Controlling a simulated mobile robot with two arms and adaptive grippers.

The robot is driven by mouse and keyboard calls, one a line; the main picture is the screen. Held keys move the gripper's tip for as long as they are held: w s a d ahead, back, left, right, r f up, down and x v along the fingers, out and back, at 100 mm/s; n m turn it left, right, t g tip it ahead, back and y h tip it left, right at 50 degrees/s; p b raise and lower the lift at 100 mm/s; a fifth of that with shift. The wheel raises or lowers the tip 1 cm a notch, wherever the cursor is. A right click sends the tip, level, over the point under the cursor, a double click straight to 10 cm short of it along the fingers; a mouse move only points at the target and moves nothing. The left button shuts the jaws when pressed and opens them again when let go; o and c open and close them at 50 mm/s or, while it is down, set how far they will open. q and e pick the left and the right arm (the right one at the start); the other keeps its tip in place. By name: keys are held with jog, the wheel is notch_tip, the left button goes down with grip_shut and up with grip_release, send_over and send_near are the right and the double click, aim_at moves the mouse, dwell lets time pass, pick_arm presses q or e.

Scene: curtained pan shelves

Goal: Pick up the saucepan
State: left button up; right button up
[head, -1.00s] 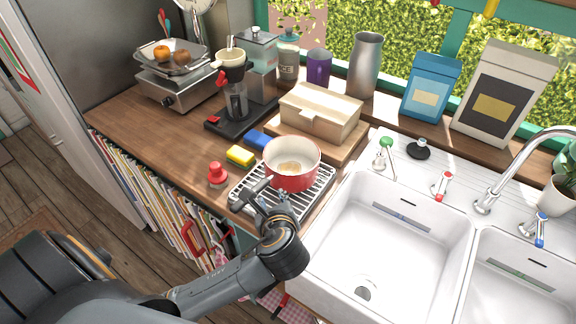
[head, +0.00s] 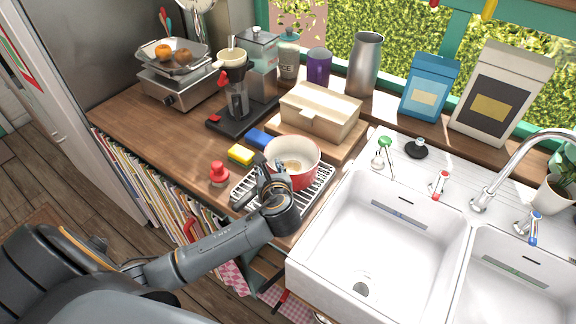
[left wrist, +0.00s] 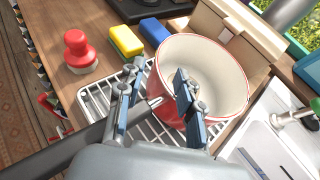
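The saucepan (head: 292,175) is red outside and cream inside, standing upright on a wire rack (head: 240,192) by the sink. In the left wrist view the saucepan (left wrist: 215,75) fills the middle, and its dark handle (left wrist: 85,140) runs to the lower left. My left gripper (head: 273,178) is at the handle side of the pan. In the left wrist view the left gripper (left wrist: 160,80) is open, one finger on each side of the handle's pan end, the right finger overlapping the pan wall. I cannot tell whether the fingers touch it. My right gripper is not in view.
A red-topped stamp-like object (head: 219,174), a yellow sponge (head: 240,154) and a blue sponge (head: 257,139) lie left of the rack. A cardboard box (head: 320,112) on a board stands behind. The white sink (head: 375,250) is to the right.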

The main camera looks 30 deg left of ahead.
pick_arm(q)
jog(key=x, duration=0.4)
jog(key=shift+w+a+f+p, duration=0.15)
jog(key=shift+a+p, duration=0.05)
jog(key=shift+p, duration=0.15)
jog(key=shift+c, duration=0.2)
grip_shut()
jog(key=shift+d, duration=0.1)
